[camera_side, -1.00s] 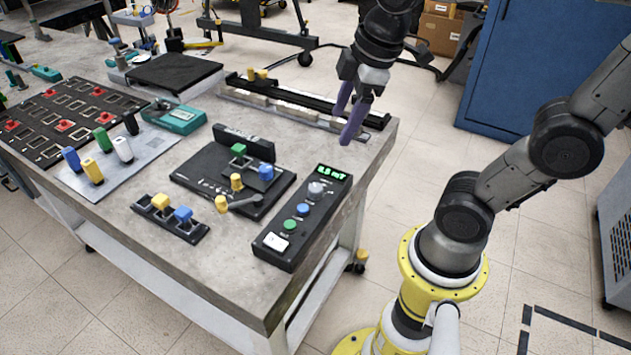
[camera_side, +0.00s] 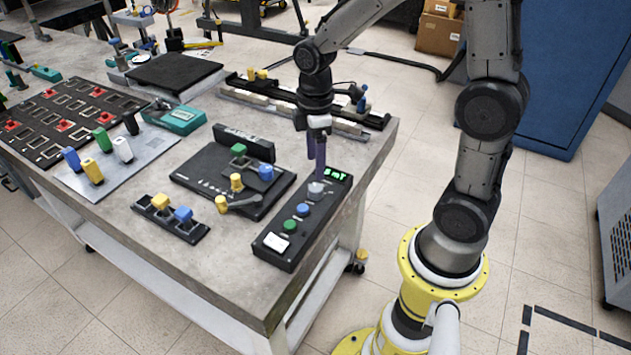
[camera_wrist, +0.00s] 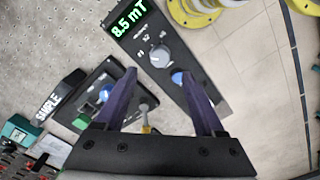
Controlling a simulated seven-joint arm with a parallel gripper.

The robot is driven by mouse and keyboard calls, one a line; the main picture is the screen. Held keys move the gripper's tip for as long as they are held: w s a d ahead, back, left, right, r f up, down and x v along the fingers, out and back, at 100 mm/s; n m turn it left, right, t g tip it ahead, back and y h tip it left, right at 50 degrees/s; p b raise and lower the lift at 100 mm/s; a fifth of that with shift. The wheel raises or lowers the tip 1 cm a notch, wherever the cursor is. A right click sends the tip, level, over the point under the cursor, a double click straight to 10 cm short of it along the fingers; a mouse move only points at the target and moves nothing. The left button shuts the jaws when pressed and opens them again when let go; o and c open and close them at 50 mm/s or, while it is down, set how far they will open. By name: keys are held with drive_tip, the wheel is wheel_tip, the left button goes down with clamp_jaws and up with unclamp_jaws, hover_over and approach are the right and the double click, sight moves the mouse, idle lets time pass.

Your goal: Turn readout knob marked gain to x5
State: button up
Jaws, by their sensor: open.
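The readout box (camera_side: 286,240) is a long black unit on the right edge of the bench. Its green display (camera_wrist: 127,24) reads 8.5 mT in the wrist view. Its grey-white gain knob (camera_wrist: 160,56) sits below the display, with small scale marks around it; its pointer setting is too small to tell. In the wrist view my gripper (camera_wrist: 160,78) is open, and the knob shows just beyond the fingertips, apparently not gripped.
A blue button (camera_side: 303,210) and a green button (camera_side: 290,225) are lower on the box. Left of it is a black fixture (camera_side: 205,165) with coloured blocks and a yellow-ended lever (camera_side: 240,203). A black rail (camera_side: 240,83) lies behind. Bare bench (camera_side: 120,240) is at front left.

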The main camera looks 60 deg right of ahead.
sight(316, 187)
wheel_tip(316, 187, down, 7)
drive_tip(key=shift+f, duration=0.1)
drive_tip(key=shift+c, duration=0.3)
clamp_jaws()
